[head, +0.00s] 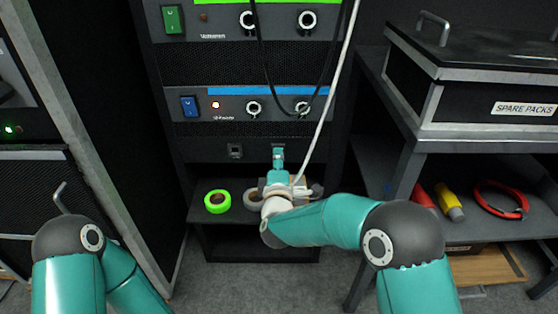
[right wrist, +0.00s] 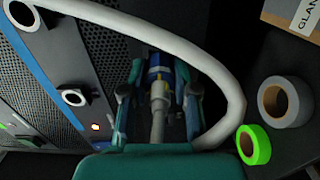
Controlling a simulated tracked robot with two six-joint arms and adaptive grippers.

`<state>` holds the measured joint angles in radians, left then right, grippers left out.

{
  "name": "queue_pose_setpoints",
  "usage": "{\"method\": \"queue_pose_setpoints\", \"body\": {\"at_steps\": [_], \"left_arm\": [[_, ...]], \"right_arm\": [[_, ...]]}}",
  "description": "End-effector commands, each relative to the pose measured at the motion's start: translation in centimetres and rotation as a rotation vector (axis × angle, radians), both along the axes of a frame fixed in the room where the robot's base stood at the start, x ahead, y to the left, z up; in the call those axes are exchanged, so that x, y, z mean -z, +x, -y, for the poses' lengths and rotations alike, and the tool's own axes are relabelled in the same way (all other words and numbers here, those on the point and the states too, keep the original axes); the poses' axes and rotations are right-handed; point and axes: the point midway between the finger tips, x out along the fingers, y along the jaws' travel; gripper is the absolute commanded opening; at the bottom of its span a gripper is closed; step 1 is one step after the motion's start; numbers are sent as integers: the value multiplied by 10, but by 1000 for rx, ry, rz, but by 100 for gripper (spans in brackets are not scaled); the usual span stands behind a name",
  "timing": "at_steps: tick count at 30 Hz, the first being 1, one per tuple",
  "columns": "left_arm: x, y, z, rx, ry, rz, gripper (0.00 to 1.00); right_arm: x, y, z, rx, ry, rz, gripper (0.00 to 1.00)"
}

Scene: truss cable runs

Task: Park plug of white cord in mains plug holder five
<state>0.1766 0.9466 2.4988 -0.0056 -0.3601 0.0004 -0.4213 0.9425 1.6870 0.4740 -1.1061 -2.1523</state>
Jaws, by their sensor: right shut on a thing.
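My right gripper (head: 278,157) reaches to the dark panel below the blue-striped unit. In the right wrist view the gripper (right wrist: 158,100) is shut on the plug of the white cord (right wrist: 159,92), a pale grey body with a yellow band and a blue end. The white cord (head: 325,98) hangs from the top and runs down to the gripper; it loops around the plug in the right wrist view (right wrist: 228,80). A small square fitting (head: 236,151) sits on the panel left of the gripper. I cannot tell which holder is number five. My left gripper is out of view.
A shelf (head: 205,229) below carries a green tape roll (head: 217,201) and a pale tape roll (head: 253,199). Black cables (head: 262,65) hang before the round sockets. A side bench (head: 400,95) with a SPARE PACKS case (head: 480,85) stands at right.

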Motion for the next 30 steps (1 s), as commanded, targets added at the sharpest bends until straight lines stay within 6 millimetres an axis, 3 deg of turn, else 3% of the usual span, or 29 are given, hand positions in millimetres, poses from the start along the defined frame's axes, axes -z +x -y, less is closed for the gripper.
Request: {"method": "queue_pose_setpoints", "body": {"at_steps": [13,14,18,30], "left_arm": [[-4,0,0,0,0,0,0],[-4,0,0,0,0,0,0],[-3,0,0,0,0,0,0],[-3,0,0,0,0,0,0]], "right_arm": [[-1,6,0,0,1,1,0],[0,6,0,0,0,1,32],[0,6,0,0,0,1,55],[0,6,0,0,0,-1,58]]}}
